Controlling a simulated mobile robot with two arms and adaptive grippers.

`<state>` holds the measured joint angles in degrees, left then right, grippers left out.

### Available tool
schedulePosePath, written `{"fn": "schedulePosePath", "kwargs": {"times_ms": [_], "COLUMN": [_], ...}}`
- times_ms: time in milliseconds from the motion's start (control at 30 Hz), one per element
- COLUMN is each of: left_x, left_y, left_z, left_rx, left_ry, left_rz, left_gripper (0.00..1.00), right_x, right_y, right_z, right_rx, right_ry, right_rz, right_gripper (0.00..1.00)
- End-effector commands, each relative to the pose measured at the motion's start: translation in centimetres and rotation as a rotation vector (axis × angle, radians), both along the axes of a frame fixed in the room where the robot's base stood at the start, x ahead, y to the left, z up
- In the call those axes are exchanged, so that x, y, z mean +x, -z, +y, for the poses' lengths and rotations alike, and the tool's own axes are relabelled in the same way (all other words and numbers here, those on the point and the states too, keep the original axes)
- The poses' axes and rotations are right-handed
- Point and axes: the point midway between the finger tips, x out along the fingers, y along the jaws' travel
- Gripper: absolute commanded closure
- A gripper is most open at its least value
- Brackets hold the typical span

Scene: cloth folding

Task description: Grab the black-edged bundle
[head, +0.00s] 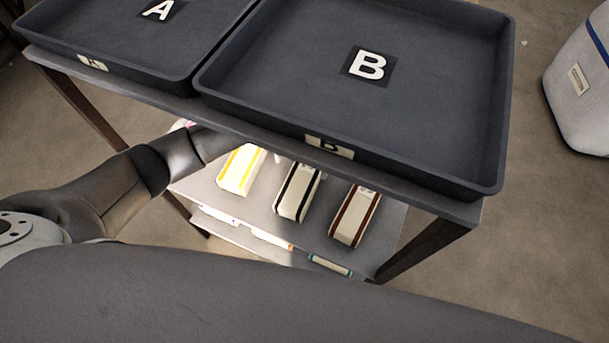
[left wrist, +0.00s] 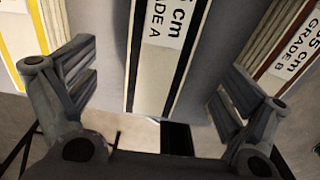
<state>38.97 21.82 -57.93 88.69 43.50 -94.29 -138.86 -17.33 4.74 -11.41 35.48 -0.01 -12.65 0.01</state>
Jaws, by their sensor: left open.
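The black-edged bundle (head: 297,193) is a cream block with black stripes, lying on the lower shelf between a yellow-edged bundle (head: 240,170) and a brown-edged bundle (head: 356,216). In the left wrist view, the black-edged bundle (left wrist: 163,50) shows a label reading "GRADE A". My left gripper (left wrist: 156,82) is open, with its fingers spread to either side of this bundle and apart from it. In the head view, my left arm reaches under the tabletop, and the gripper is mostly hidden there. My right gripper is in neither view.
Dark tray A (head: 95,63) and tray B (head: 490,110) stand on the tabletop above the shelf (head: 325,180). The table edge overhangs the bundles. A pale bin (head: 580,85) stands on the floor at right. Narrow gaps of bare shelf separate the bundles.

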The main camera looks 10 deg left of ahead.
Motion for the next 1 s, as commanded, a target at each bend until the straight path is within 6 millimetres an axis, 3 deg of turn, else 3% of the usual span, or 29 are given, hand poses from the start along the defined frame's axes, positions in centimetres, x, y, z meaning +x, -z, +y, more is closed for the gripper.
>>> {"fn": "schedulePosePath", "kwargs": {"times_ms": [600, 933, 1000], "left_x": [0.1, 0.1, 0.1], "left_y": [7.2, 7.9, 7.9], "left_z": [-0.2, -0.1, -0.1], "left_rx": [-0.001, -0.001, -0.001], "left_ry": [-0.004, -0.002, -0.002], "left_rz": [0.000, -0.002, -0.002], "left_gripper": [0.04, 0.04, 0.13], "right_x": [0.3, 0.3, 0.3], "right_y": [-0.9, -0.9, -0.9], "right_z": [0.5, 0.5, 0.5], "right_rx": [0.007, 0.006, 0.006], "right_ry": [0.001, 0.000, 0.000], "right_rz": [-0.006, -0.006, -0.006], "right_gripper": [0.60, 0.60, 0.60]}}
